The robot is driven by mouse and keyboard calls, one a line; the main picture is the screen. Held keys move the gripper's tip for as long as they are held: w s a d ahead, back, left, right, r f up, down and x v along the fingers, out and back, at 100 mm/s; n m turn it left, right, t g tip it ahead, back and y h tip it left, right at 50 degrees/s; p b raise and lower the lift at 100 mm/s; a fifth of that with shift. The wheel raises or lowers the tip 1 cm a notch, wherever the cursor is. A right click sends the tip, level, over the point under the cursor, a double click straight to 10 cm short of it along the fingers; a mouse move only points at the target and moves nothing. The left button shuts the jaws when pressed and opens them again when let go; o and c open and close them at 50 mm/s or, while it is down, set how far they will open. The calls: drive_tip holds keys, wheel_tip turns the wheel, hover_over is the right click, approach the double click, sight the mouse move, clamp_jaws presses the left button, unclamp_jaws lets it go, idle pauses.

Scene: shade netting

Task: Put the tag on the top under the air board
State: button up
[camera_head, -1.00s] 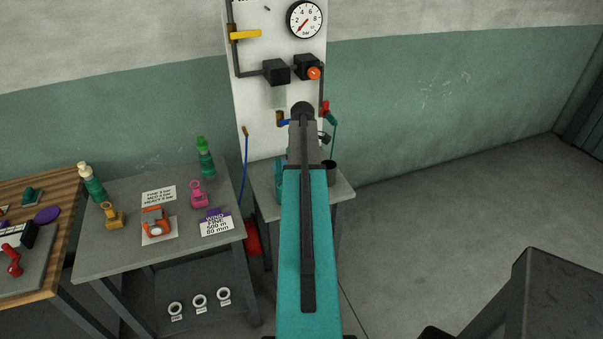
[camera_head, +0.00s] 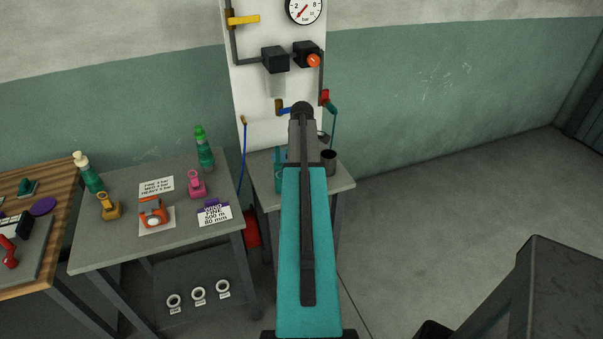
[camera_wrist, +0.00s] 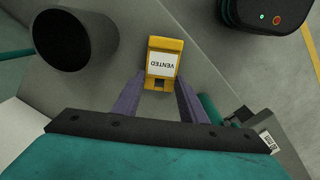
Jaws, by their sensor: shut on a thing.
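The yellow tag (camera_wrist: 163,62), with a white label reading VENTED, sits between the purple fingers of my gripper (camera_wrist: 160,84) in the wrist view. The fingers are shut on its sides. In that view the tag overlaps the edge of a grey top (camera_wrist: 125,70); I cannot tell whether it touches it. In the head view the grey top (camera_head: 343,187) stands under the white air board (camera_head: 259,100). My teal arm covers the middle of this top and hides the tag and gripper there.
A dark cup (camera_head: 329,161) stands on the grey top, also seen in the wrist view (camera_wrist: 75,40). A grey table (camera_head: 190,230) at left holds bottles, cards and fittings. A red cylinder (camera_head: 251,229) stands between the tables.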

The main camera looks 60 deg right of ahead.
drive_tip(key=o, duration=1.1)
drive_tip(key=shift+r, duration=0.1)
drive_tip(key=shift+r+b, duration=1.45)
drive_tip(key=shift+r, duration=5.35)
